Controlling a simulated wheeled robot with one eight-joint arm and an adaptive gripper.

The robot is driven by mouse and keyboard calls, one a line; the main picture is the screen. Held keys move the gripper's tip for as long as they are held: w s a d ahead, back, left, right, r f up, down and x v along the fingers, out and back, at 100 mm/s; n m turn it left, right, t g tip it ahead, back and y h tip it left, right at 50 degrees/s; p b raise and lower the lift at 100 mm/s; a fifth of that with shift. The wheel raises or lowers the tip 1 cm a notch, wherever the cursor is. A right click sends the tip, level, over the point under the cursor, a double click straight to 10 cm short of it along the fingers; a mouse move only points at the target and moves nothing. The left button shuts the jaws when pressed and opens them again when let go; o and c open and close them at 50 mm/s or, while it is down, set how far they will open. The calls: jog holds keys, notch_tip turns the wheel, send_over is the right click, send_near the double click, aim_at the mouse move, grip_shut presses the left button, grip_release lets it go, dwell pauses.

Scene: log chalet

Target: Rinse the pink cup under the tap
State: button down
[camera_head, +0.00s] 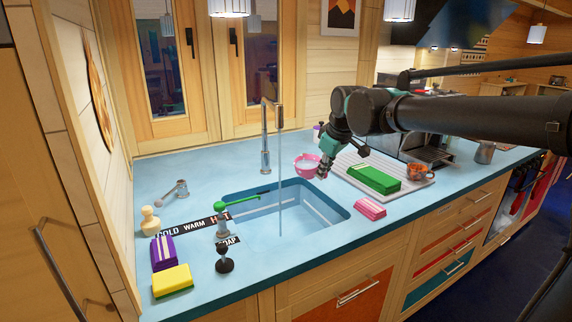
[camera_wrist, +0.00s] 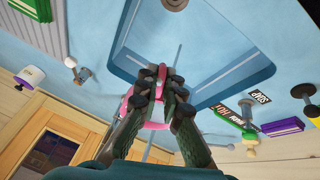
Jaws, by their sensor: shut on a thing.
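The pink cup (camera_head: 304,171) is in my gripper (camera_head: 323,171), above the far right side of the sink (camera_head: 338,203). The cup looks roughly upright, with a pale inside. In the wrist view my fingers (camera_wrist: 158,88) close on the pink cup (camera_wrist: 129,98) and hide much of it. The tap (camera_head: 265,145) stands behind the sink. A thin stream of water (camera_head: 280,190) falls from its spout into the basin, and the cup appears right of the stream. The tap lever with a green handle (camera_head: 240,204) stands at the COLD, WARM, HOT label (camera_head: 194,225).
A drying board (camera_head: 412,187) with a green block (camera_head: 374,179) and an orange bowl (camera_head: 416,173) is right of the sink. A pink sponge (camera_head: 369,209) lies near the front edge. A soap dispenser (camera_head: 224,259), purple block (camera_head: 163,252) and yellow sponge (camera_head: 172,281) stand left.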

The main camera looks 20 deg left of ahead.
dwell(0.5)
jog(key=s+d+r, duration=0.1)
jog(key=d+r, duration=0.3)
jog(key=shift+s+d, duration=0.25)
jog(key=shift+d, duration=0.15)
dwell(0.5)
